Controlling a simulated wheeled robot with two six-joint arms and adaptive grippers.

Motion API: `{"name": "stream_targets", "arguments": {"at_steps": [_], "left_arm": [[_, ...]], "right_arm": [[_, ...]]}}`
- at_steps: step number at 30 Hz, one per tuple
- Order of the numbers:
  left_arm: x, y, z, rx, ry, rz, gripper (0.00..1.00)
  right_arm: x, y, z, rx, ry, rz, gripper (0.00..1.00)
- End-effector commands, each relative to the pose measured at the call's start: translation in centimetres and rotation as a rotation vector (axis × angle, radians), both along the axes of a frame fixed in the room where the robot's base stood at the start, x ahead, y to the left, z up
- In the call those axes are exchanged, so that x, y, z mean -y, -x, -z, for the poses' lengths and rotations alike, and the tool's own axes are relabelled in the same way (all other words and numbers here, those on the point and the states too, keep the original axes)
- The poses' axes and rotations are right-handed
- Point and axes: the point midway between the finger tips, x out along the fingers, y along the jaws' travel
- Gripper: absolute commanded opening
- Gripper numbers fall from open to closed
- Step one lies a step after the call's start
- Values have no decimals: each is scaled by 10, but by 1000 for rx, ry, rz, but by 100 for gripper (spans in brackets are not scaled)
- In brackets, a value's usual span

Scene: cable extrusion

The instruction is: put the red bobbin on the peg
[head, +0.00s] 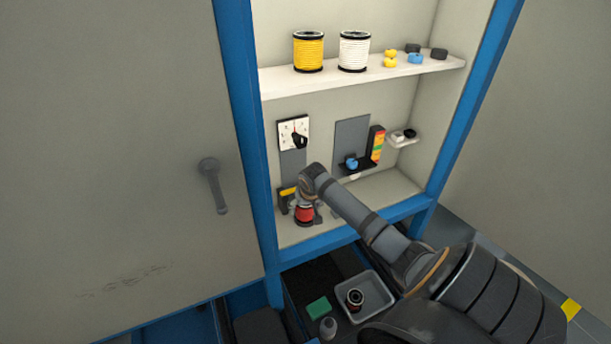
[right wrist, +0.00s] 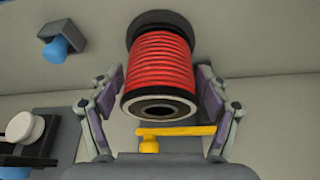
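The red bobbin (head: 304,215) is in the lower bay of the blue-framed cabinet, under my right gripper (head: 305,203). In the right wrist view the bobbin (right wrist: 158,62) has red windings, black flanges and a pale ring around the hole at its near end. It sits between the two pads of my right gripper (right wrist: 160,88), which lie against its sides. A yellow bar (right wrist: 178,131) shows just below the bobbin; it also shows beside it in the head view (head: 288,192). I cannot make out the peg. My left gripper is not in view.
A yellow bobbin (head: 308,51) and a white bobbin (head: 354,51) stand on the upper shelf (head: 385,73). A white switch plate (head: 291,128) and a multicoloured block (head: 377,144) are on the back wall. Below, a grey tray (head: 382,297) holds a dark spool (head: 354,299), near a green block (head: 318,307).

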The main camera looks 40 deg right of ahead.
Motion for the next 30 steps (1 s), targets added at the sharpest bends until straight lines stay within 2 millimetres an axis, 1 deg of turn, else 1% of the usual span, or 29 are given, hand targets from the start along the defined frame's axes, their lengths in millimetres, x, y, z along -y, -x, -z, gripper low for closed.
{"name": "stream_targets", "arguments": {"at_steps": [10,13,17,21,24,27,30], "left_arm": [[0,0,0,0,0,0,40],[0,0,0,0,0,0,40],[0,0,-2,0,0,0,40],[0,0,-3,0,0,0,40],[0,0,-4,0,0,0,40],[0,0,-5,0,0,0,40],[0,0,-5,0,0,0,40]], "right_arm": [[0,0,-1,0,0,0,88],[0,1,-7,1,1,-1,88],[-4,9,-30,1,4,-3,88],[-10,22,-63,1,7,-4,88],[-14,29,-85,2,6,-3,88],[-17,35,-101,0,4,-1,88],[-20,39,-110,0,2,-1,88]]}}
